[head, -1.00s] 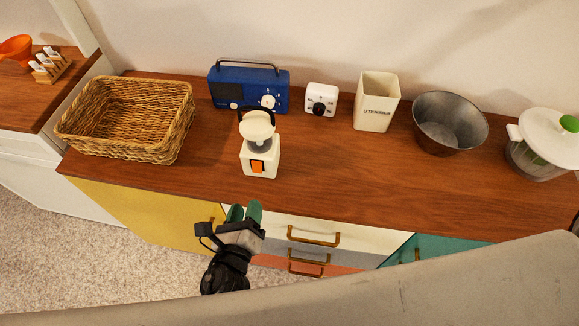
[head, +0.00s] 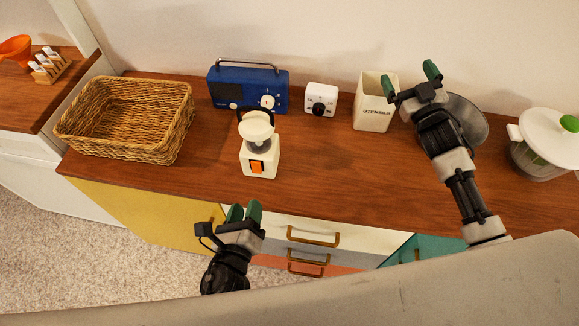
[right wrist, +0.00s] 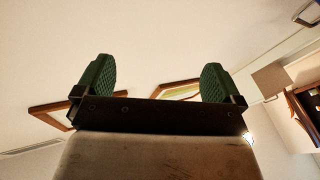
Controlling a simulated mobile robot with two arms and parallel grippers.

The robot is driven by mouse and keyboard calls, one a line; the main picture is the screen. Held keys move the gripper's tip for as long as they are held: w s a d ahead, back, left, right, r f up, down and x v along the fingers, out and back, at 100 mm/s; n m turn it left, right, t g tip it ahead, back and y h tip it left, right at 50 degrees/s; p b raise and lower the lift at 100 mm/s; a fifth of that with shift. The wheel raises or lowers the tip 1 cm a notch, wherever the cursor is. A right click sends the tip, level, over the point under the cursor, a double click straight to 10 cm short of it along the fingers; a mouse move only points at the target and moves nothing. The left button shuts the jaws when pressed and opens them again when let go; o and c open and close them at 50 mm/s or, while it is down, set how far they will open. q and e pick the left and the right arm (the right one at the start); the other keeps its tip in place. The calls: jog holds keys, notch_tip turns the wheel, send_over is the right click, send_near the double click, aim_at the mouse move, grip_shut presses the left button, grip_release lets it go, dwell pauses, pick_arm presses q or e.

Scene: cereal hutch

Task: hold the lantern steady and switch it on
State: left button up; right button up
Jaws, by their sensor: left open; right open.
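The lantern (head: 259,162) is cream with an orange switch (head: 257,167) on its front and a dark handle at the top. It stands upright on the wooden counter in the head view. My left gripper (head: 244,212) is open and empty, in front of the counter's edge and nearer to me than the lantern. My right gripper (head: 411,80) is raised over the right part of the counter, in front of the utensil pot and metal bowl in the view. It is open and empty; the right wrist view shows its green fingertips (right wrist: 153,80) apart with nothing between them.
A wicker basket (head: 88,145) is left of the lantern. A blue radio (head: 238,91), white timer (head: 321,98) and utensil pot (head: 371,117) stand along the wall. A metal bowl (head: 470,117), partly hidden, and salad spinner (head: 541,160) are at right. The counter (head: 345,180) right of the lantern is clear.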

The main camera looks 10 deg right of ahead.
jog(key=s+a+f+g+y, duration=0.1)
jog(key=s+a+f, duration=0.25)
jog(key=a, duration=0.35)
jog(key=s+a+f+g+y, duration=0.1)
jog(key=s+a+f+y, duration=0.1)
jog(key=a+f, duration=0.35)
jog(key=g+y, duration=0.3)
send_near(265, 142)
jog(key=w, duration=0.1)
jog(key=shift+n, duration=0.4)
jog(key=x, duration=1.1)
jog(key=shift+s+a+f, duration=0.1)
jog(key=shift+a, duration=0.05)
jog(key=shift+c, duration=0.5)
jog(key=c, duration=1.2)
